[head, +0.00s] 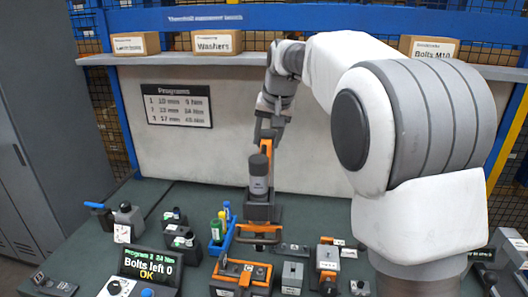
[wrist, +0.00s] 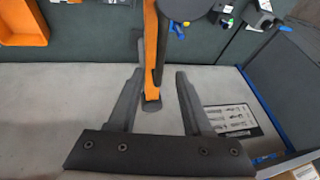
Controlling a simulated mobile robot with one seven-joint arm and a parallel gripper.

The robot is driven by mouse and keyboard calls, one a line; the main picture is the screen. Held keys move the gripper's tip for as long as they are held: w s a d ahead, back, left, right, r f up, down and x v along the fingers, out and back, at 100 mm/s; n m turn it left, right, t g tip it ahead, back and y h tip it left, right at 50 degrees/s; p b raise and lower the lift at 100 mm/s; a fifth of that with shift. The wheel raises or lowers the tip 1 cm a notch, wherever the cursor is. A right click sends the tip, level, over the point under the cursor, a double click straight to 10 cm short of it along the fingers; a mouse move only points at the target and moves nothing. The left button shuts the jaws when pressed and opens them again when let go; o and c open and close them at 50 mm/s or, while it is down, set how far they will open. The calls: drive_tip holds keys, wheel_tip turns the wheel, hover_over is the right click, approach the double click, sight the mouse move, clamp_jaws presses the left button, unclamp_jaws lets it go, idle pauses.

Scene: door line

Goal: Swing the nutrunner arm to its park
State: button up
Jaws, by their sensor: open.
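The nutrunner (head: 259,175) is a grey and black upright cylinder at the middle of the bench in the head view. Its orange arm (head: 267,148) shows above and behind it. In the wrist view the orange arm (wrist: 151,50) comes down from the top, and its dark-tipped end lies between my fingers in the picture. My gripper (wrist: 160,75) is open, with a gap on both sides of the arm; contact cannot be made out. In the head view my gripper (head: 268,130) is small and partly hidden at the arm's upper end. I cannot pick out the park.
A display (head: 150,266) reads "Bolts left 0 OK". Tools and an orange-topped box (head: 240,275) crowd the bench front. A programs board (head: 178,105) hangs on the back panel. A shelf (head: 190,59) carries cartons. The bench (head: 180,195) left of the nutrunner has some bare room.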

sight(263, 155)
drive_tip(key=x, duration=0.5)
drive_tip(key=shift+w+f, duration=0.15)
clamp_jaws()
idle(1.3)
